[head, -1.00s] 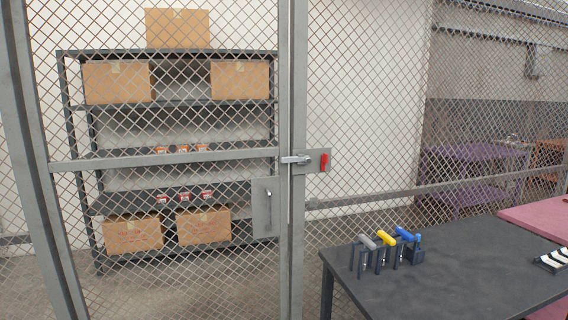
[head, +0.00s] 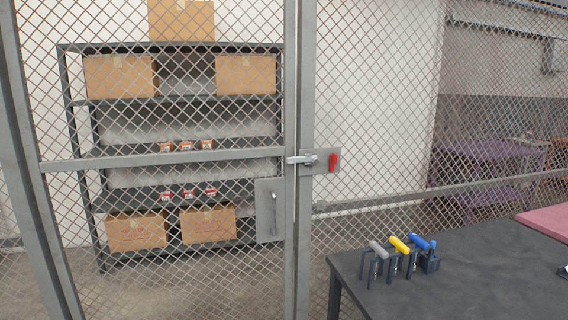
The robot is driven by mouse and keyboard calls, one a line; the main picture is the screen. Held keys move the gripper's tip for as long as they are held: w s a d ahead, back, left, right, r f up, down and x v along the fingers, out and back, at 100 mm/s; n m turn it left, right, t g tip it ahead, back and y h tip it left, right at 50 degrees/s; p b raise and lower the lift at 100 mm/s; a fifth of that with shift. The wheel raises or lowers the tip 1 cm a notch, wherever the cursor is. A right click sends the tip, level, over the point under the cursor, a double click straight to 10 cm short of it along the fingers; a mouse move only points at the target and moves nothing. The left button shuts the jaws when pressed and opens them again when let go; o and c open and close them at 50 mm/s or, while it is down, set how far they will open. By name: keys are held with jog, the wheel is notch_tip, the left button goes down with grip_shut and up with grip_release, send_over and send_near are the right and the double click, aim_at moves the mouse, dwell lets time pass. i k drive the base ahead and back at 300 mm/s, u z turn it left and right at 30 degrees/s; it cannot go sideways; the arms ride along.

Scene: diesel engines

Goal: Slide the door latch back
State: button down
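The door latch (head: 302,159) is a light metal bolt lying level across the gap between the mesh door's edge and the fixed post. It is mounted by a grey plate (head: 322,168) that carries a red tab (head: 333,162) at the right. The mesh door (head: 165,163) stands in line with the fence and looks shut. A grey plate with a pull handle (head: 273,211) sits low on the door's right side. My gripper is not in view.
A dark table (head: 450,275) stands at the lower right, holding a rack with grey, yellow and blue handled tools (head: 399,244). Shelving with cardboard boxes (head: 120,76) is behind the mesh. Bare floor shows behind the door.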

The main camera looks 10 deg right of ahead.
aim_at(314, 159)
jog(key=u, duration=0.6)
jog(key=i, duration=0.85)
jog(key=u, duration=0.4)
